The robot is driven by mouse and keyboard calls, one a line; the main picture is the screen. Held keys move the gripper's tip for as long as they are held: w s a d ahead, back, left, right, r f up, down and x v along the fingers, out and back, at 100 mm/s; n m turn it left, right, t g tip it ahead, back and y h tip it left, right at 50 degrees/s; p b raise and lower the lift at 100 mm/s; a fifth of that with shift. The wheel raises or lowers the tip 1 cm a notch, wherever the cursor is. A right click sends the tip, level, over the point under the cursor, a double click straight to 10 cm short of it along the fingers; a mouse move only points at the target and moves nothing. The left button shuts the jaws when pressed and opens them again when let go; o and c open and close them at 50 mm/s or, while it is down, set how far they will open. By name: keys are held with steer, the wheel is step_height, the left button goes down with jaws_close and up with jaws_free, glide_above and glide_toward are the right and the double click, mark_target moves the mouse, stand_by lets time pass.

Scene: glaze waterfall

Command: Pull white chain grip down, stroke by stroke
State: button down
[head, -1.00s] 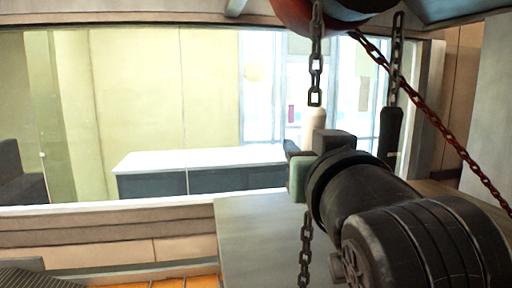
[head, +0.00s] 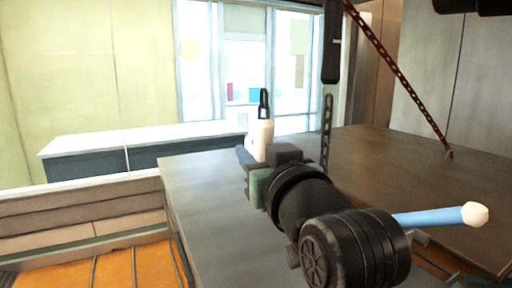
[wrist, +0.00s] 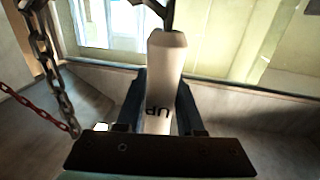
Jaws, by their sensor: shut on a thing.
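The white chain grip (head: 261,138) hangs upright on a dark chain, above the grey surface in the head view. In the wrist view the white grip (wrist: 166,70) stands between my fingers, with the letters "UP" upside down on it. My gripper (head: 256,160) is shut around its lower part; the fingers (wrist: 161,112) lie on both sides of it. A black grip (head: 331,45) hangs higher to the right, with chain (head: 327,130) below it. The grip's bottom end is hidden by my gripper.
A red chain (head: 395,70) slants down to the right behind my arm. A grey-brown platform (head: 210,215) lies below. A blue rod with a pale end (head: 440,216) shows right of my arm. A window wall and white counter (head: 90,142) stand behind.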

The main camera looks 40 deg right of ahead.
steer(key=shift+w+f, duration=0.1)
steer(key=shift+f, duration=0.55)
steer(key=c, duration=0.5)
jaws_free()
steer(key=shift+r, duration=0.3)
steer(key=shift+b+v, duration=2.7)
steer(key=shift+v, duration=3.75)
steer(key=shift+d, duration=0.1)
steer(key=shift+r, duration=0.1)
